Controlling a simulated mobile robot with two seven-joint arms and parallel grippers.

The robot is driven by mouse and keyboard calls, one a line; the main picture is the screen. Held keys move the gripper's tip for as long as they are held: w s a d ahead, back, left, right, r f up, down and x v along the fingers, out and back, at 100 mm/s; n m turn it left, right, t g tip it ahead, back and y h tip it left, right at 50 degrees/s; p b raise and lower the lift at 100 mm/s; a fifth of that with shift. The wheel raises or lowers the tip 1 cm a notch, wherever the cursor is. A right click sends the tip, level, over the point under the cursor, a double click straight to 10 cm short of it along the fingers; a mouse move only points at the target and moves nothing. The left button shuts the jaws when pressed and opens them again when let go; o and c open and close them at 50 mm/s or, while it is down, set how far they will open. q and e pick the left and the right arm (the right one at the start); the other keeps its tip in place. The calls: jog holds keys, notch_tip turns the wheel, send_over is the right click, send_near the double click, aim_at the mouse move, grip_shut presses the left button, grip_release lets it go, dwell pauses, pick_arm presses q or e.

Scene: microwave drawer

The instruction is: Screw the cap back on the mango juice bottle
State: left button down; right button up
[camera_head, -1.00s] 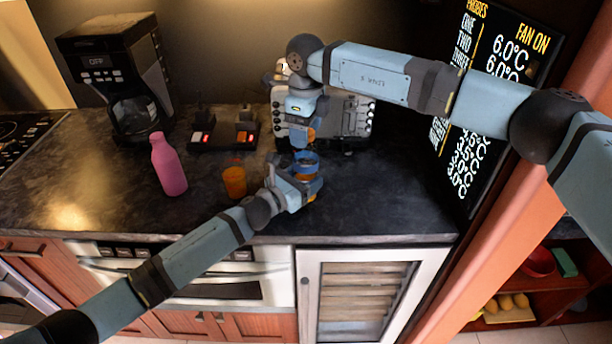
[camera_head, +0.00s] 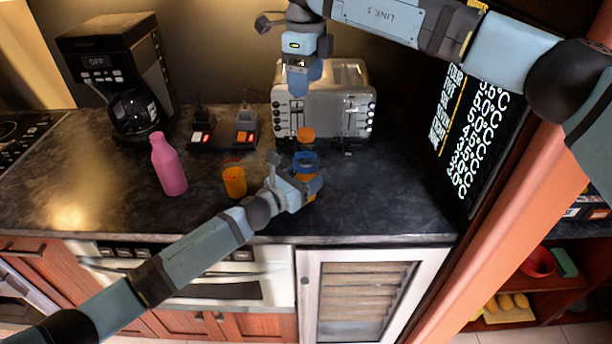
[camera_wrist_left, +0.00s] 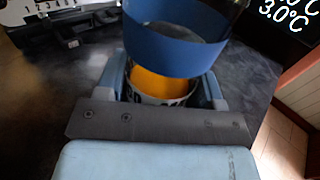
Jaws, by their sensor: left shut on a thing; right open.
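The mango juice bottle (camera_head: 306,162) stands on the dark counter. It has a blue band above an orange and white lower part; both also show in the left wrist view (camera_wrist_left: 175,42). My left gripper (camera_head: 302,188) is shut around its lower part. The orange cap (camera_head: 305,135) shows directly above the blue band, apparently at the top of the bottle's dark or clear neck. Whether it is seated or tight I cannot tell. My right gripper (camera_head: 298,88) is open and empty, pointing down above the cap, in front of the toaster.
A silver toaster (camera_head: 325,108) stands close behind the bottle. An orange cup (camera_head: 235,182) and a pink bottle (camera_head: 168,165) stand to the left. A coffee maker (camera_head: 118,78) is at the back left. The counter right of the bottle is clear.

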pick_arm(q)
jog(key=shift+c, duration=0.8)
grip_release()
jog(key=b+v, duration=0.1)
jog(key=v, duration=1.3)
jog(key=shift+w, duration=0.1)
